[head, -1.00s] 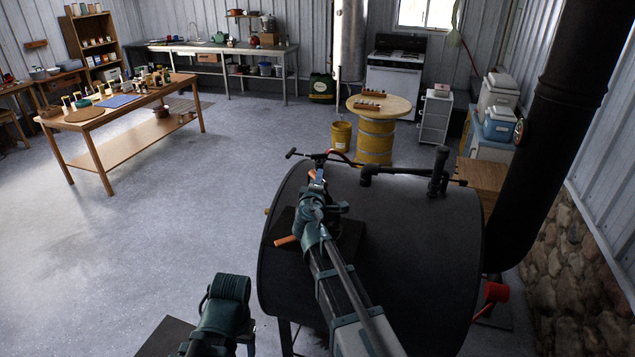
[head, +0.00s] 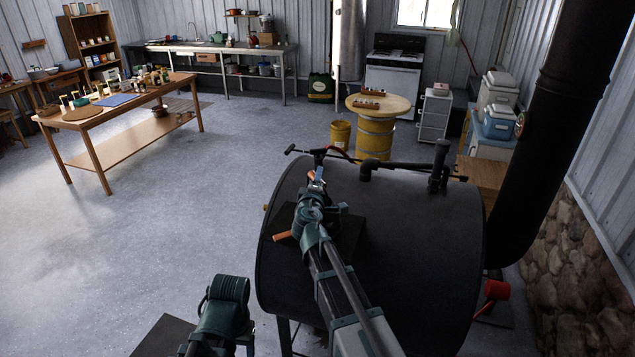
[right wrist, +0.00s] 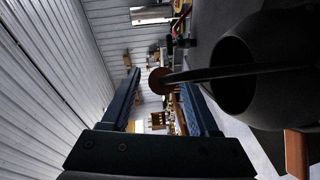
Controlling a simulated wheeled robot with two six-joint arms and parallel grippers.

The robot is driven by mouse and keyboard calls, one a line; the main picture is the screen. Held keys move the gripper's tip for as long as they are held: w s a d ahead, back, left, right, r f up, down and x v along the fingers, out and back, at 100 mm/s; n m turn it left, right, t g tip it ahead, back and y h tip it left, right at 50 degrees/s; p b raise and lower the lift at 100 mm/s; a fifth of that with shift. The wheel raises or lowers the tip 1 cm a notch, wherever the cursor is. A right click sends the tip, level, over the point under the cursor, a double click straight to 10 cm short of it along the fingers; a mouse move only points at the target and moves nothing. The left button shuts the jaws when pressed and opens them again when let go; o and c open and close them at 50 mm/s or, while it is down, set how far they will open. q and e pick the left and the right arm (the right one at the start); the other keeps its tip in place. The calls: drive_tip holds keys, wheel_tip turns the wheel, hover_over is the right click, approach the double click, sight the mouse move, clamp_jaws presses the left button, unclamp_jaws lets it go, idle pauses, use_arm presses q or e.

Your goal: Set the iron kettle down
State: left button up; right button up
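In the right wrist view the dark iron kettle (right wrist: 282,85) fills the right side, with a dark round opening. Its thin bar-like handle crosses the opening and reaches between my fingers. In the head view my right gripper (head: 315,182) is over the black barrel stove (head: 420,240), above a dark square plate (head: 350,235). The kettle is mostly hidden there by my arm.
Black pipes (head: 405,166) rise from the stove's far edge, and a thick black flue (head: 545,140) stands at right. An orange handle (head: 282,236) sticks out left of my right arm. A wooden table (head: 135,95) stands far left. The floor between is open.

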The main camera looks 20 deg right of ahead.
drive_tip(key=shift+s+r, duration=0.15)
drive_tip(key=shift+r, duration=0.05)
drive_tip(key=p+v, duration=0.1)
drive_tip(key=v, duration=1)
drive_tip(key=shift+s+a, duration=0.25)
drive_tip(key=shift+s, duration=0.05)
drive_tip(key=shift+f, duration=0.1)
drive_tip(key=s+a+f+m+g, duration=0.3)
drive_tip(key=s+f+m+g, duration=0.4)
drive_tip(key=s+f+g, duration=0.5)
drive_tip(key=s+a+f+g+y, duration=0.2)
drive_tip(key=s+a+f, duration=0.1)
drive_tip(key=s, duration=0.3)
drive_tip(key=s+a+f+m+g+y, duration=0.1)
drive_tip(key=s+a+f+g+y, duration=0.1)
drive_tip(key=s+a, duration=0.4)
wheel_tip(320, 180, down, 2)
drive_tip(key=shift+s+a+f+y, duration=0.2)
drive_tip(key=shift+s+a+y, duration=0.05)
drive_tip(key=shift+s+y, duration=0.25)
